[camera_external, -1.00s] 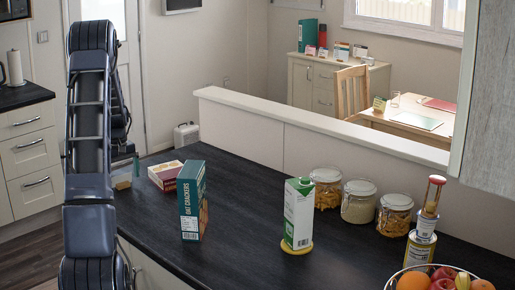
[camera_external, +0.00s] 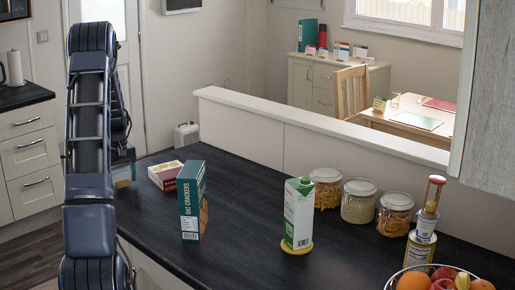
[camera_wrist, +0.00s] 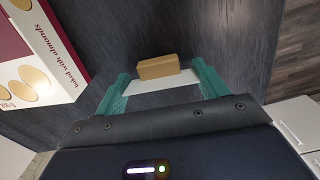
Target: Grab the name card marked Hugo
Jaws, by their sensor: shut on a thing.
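My gripper (camera_wrist: 160,77) shows in the wrist view with its two teal fingers at either end of a white card (camera_wrist: 163,88). The card has a tan wooden block (camera_wrist: 158,67) along its far edge. The fingers are shut on this card. No name on it can be read from this angle, so I cannot tell if it says Hugo. In the external view my gripper (camera_external: 123,174) is low at the left end of the dark counter, left of the cracker boxes. The card is mostly hidden or too small there.
A red and cream cracker box (camera_wrist: 38,60) lies close by on the left in the wrist view. In the external view a teal Oat Crackers box (camera_external: 191,202) stands nearby on the counter (camera_external: 240,250). A carton (camera_external: 298,214) and jars (camera_external: 358,203) stand farther right.

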